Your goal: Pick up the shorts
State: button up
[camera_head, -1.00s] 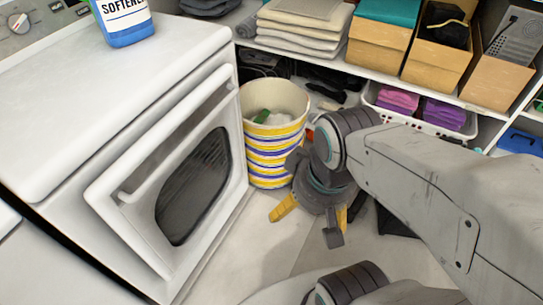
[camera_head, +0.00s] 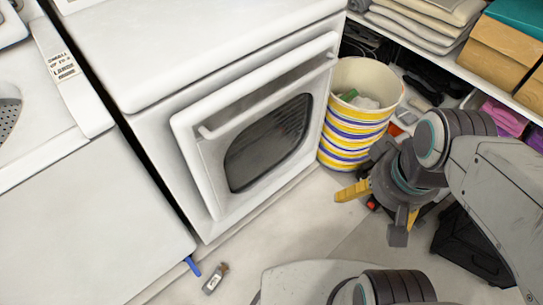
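I cannot pick out the shorts for certain in this view. A black item (camera_head: 468,243) lies on the floor at the right, partly behind my arm; I cannot tell whether it is cloth, a bag or a bin. My gripper (camera_head: 380,208) hangs over the floor in front of the striped bin, pointing down. Its yellow-tipped fingers are spread apart with nothing seen between them. My arm hides part of the floor at the right.
A white front-loading machine (camera_head: 205,150) with a protruding door stands left of the striped bin (camera_head: 350,135). A small grey object (camera_head: 215,278) and a blue one (camera_head: 192,266) lie on the floor. Shelves with folded towels (camera_head: 425,25) and boxes (camera_head: 497,50) fill the upper right. Floor before the machine is mostly clear.

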aim_at(210, 286)
jog(key=l+u, duration=0.1)
jog(key=u, duration=0.4)
jog(key=k+u, duration=0.15)
jog(key=u, duration=0.35)
jog(key=k+l+u, duration=0.1)
jog(key=u, duration=0.4)
jog(key=k+u, duration=0.1)
jog(key=u, duration=0.4)
jog(key=k, duration=0.8)
